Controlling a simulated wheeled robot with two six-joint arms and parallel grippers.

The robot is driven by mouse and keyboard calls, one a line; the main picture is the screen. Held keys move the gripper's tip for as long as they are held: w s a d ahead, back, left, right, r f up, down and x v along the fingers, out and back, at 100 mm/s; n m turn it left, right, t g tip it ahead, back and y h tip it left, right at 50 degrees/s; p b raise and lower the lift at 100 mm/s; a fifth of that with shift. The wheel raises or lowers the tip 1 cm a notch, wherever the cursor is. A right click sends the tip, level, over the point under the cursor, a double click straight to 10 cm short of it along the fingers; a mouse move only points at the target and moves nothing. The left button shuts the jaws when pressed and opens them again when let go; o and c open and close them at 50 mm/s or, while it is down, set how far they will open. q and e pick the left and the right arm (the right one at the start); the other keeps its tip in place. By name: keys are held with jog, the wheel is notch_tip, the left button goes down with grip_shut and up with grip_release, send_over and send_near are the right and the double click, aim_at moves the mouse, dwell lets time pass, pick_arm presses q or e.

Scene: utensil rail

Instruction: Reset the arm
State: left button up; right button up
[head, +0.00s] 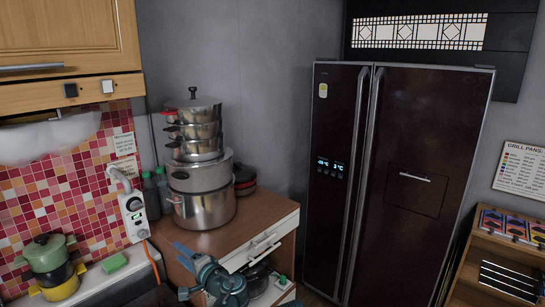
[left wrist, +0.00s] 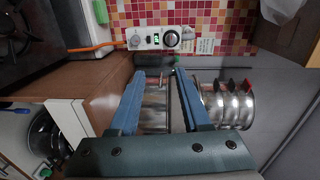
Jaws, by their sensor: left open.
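My left gripper (head: 181,270) is low in the head view, in front of the wooden cabinet (head: 245,212). In the left wrist view its two blue fingers (left wrist: 160,76) are spread apart, with nothing visibly held. A silver pot (left wrist: 155,108) shows beyond the gap between them. My right gripper is not in view.
A tall stack of steel pots (head: 203,208) stands on the cabinet, beside green bottles (head: 151,196). The cabinet's drawer (head: 262,245) appears partly open, with pans below. A dark fridge (head: 335,180) stands to the right. A green pot (head: 45,253) sits at the left.

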pick_arm(q)
jog(key=s+d+f+n+g+h+b, duration=0.25)
jog(key=s+f, duration=0.25)
jog(key=f, duration=0.5)
jog(key=s+d+f+n+g+h+b, duration=0.1)
jog(key=s+d+f+g+h+b, duration=0.1)
jog(key=s+d+f+g+h, duration=0.6)
jog(key=s+d+f+h, duration=0.1)
jog(key=s+d+f, duration=0.6)
jog(key=s+d, duration=0.1)
jog(key=shift+s+d+g, duration=0.15)
jog(key=shift+d+g, duration=0.2)
jog(key=shift+d, duration=0.05)
jog(key=shift+h, duration=0.25)
